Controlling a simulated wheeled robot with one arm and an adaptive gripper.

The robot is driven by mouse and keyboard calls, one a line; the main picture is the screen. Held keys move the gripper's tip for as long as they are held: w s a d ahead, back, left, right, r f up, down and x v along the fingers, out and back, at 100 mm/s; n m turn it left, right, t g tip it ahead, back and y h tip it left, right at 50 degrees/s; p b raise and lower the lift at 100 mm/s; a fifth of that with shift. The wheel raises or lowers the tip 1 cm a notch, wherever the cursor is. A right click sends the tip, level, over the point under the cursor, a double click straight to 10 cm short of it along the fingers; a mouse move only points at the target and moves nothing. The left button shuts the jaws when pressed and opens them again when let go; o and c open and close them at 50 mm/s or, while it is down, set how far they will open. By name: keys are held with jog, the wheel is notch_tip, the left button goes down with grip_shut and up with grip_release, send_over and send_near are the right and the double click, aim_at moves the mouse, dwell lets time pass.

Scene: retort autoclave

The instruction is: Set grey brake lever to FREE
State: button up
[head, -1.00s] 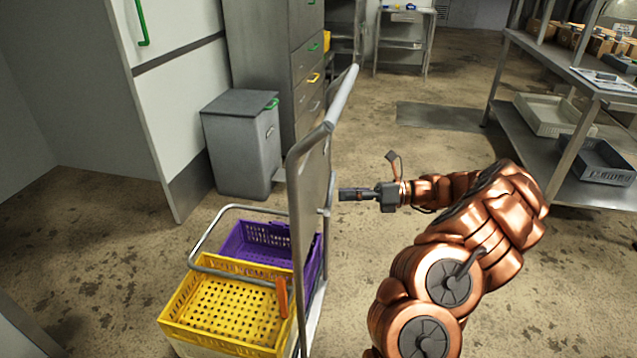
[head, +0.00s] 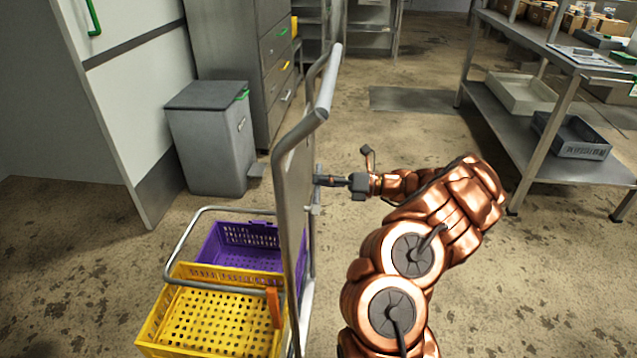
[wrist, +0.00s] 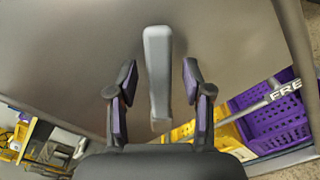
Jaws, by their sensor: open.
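The grey brake lever (wrist: 158,75) is a light grey bar in the wrist view, standing lengthwise in front of a flat grey panel (wrist: 85,50). My gripper (wrist: 158,85) is open, with one purple-padded finger on each side of the lever. Gaps show between the lever and both fingers. I cannot make out the lever clearly there.
A grey bin (head: 210,145) and drawers (head: 278,75) stand behind. A steel shelf (head: 545,55) is at the right. Floor between is clear.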

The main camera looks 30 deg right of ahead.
jog(key=shift+w+a, duration=0.35)
jog(key=shift+a, duration=0.1)
grip_shut()
dwell(0.4)
